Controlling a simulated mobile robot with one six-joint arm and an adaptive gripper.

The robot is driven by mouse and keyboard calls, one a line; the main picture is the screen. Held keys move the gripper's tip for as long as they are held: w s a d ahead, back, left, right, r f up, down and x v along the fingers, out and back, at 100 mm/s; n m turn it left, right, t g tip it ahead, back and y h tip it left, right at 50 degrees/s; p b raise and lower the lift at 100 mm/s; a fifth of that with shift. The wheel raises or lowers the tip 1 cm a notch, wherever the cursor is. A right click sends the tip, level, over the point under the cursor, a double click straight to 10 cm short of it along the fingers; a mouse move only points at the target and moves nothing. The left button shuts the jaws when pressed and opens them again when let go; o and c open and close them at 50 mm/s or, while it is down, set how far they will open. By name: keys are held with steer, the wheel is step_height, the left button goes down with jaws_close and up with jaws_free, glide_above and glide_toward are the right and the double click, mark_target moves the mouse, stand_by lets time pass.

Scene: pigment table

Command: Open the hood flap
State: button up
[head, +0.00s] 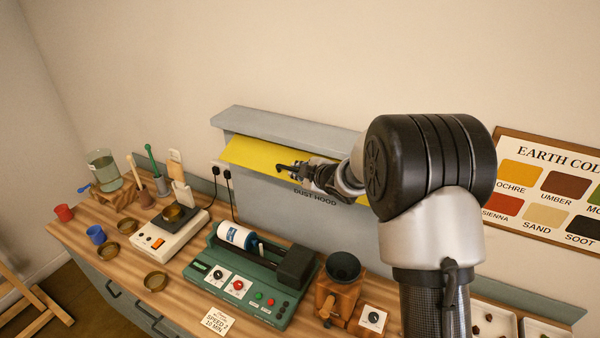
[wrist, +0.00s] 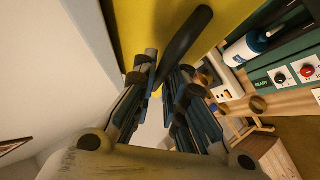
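The hood flap is a yellow panel (head: 258,152) under the top ledge of the grey dust hood (head: 270,203). It appears to slant outward from the hood; its right part is hidden behind my arm. In the wrist view the flap (wrist: 140,22) fills the top middle, with a dark bar handle (wrist: 187,42) crossing it. My gripper (head: 287,169) is at the flap's front. In the wrist view, the fingers of my gripper (wrist: 168,72) are drawn close together on both sides of the handle and look shut on it. The exact contact is dark and partly hidden.
Below the hood, the wooden bench (head: 190,285) holds a green roller machine (head: 250,285) with a white-and-blue bottle (head: 236,236). A scale (head: 168,238), several small bowls and a grinder (head: 338,290) stand around it. A colour chart (head: 550,190) hangs at the right.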

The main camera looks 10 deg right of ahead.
steer(key=shift+o, duration=0.7)
steer(key=shift+w+d, duration=0.15)
steer(key=shift+w, duration=0.05)
steer(key=shift+s, duration=0.15)
steer(key=v, duration=1.2)
steer(key=shift+f, duration=0.1)
